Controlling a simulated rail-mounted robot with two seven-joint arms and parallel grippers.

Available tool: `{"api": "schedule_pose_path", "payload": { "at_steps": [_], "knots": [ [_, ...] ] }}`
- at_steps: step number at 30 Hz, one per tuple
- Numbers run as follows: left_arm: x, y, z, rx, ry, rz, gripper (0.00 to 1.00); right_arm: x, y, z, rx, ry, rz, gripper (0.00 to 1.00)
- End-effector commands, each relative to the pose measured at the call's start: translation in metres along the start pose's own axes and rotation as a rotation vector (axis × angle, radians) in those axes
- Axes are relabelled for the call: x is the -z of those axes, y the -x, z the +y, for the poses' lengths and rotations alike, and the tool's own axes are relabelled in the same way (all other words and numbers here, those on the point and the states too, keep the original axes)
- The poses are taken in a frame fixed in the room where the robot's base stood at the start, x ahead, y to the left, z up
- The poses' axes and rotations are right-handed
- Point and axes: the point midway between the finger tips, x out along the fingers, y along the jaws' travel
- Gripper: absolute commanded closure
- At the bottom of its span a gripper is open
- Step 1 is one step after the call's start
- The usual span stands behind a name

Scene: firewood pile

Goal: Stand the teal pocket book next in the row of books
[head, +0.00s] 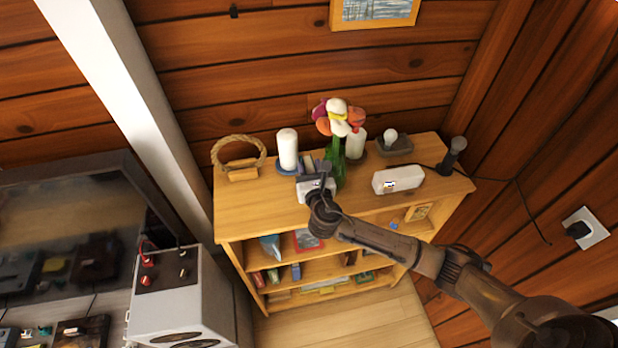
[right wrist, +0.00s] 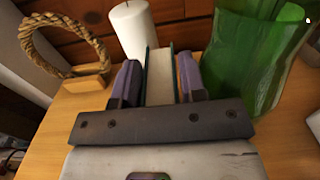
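My right gripper (head: 311,168) is over the top of the wooden bookcase, between the white candle and the green vase. In the right wrist view its two dark purple-grey fingers (right wrist: 158,82) stand on either side of a book with pale pages and thin teal cover edges, the teal pocket book (right wrist: 160,73). The fingers appear closed against its covers. The gripper hides most of the book in the head view. Several small books (head: 273,276) stand on a shelf below, red, green and blue among them. My left gripper is not in view.
On the bookcase top (head: 240,205) are a rope ring on a wooden block (head: 240,157), a white candle (head: 287,149), a green glass vase (head: 337,166) with flowers, a white box-shaped device (head: 398,179) and a dark lamp (head: 453,154). The front left of the top is clear.

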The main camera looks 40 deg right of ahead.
Motion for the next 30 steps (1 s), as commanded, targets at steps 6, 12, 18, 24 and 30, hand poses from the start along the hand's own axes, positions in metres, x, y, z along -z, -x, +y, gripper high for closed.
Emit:
{"api": "schedule_pose_path", "payload": {
  "at_steps": [6, 12, 18, 24, 30],
  "knots": [
    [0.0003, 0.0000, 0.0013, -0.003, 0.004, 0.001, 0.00, 0.0000, -0.0002, 0.0002, -0.001, -0.001, 0.000, 0.63],
    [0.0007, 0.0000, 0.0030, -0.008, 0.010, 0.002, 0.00, 0.0000, 0.0000, 0.0002, -0.001, -0.001, 0.000, 0.82],
    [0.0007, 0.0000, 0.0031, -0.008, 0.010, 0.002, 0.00, -0.0001, 0.0001, 0.0002, -0.001, -0.001, 0.000, 1.00],
    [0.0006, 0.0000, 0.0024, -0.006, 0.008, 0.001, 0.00, -0.0007, 0.0000, 0.0002, -0.001, -0.001, -0.001, 1.00],
    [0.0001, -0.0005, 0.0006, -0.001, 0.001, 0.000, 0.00, -0.0022, 0.0004, 0.0009, -0.001, -0.002, -0.002, 1.00]
  ]
}}
